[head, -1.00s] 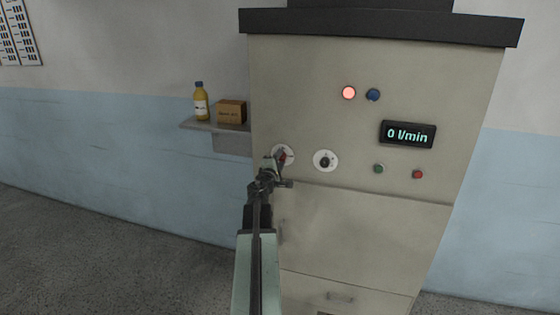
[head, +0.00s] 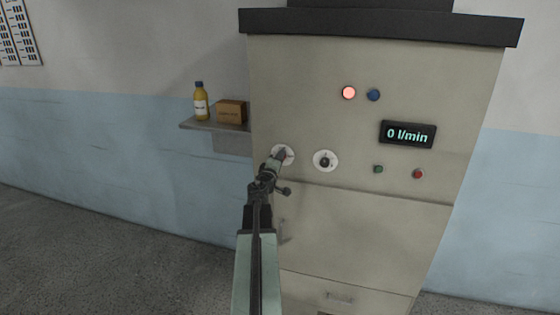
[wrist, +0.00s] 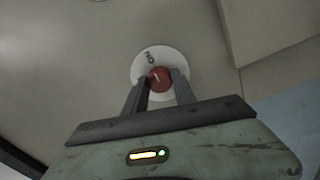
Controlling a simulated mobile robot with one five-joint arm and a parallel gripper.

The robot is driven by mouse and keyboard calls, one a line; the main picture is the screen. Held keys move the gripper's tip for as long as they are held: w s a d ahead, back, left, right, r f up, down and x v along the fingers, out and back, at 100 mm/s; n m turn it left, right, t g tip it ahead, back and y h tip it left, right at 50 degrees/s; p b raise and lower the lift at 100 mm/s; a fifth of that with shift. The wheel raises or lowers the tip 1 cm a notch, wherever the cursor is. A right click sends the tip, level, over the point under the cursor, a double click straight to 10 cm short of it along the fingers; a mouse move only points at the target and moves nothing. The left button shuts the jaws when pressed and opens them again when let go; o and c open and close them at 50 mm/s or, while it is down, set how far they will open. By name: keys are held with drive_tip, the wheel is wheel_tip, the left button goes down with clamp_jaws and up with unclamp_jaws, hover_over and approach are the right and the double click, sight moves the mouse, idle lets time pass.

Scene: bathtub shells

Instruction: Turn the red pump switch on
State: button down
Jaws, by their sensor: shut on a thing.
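The red pump switch (wrist: 160,82) is a round red knob with a white line, on a white round plate (wrist: 142,68) with dark marks. My gripper (wrist: 163,74) has one finger on each side of the knob and is shut on it. In the head view the switch's white plate (head: 291,150) shows on the grey cabinet. There my gripper (head: 279,156) covers most of the knob. The display (head: 408,134) reads 0 l/min. The red lamp (head: 349,93) is bright and the blue lamp (head: 373,95) is dark.
A black knob (head: 325,161) on a white plate sits just right of the switch. A green button (head: 378,169) and a red button (head: 418,174) are further right. A shelf (head: 216,125) on the left holds a bottle (head: 200,103) and a box (head: 231,111).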

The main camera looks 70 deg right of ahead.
drive_tip(key=shift+s, duration=0.1)
drive_tip(key=c, duration=1)
unclamp_jaws()
drive_tip(key=a, duration=0.7)
drive_tip(key=shift+s+a, duration=0.2)
drive_tip(key=shift+a, duration=0.2)
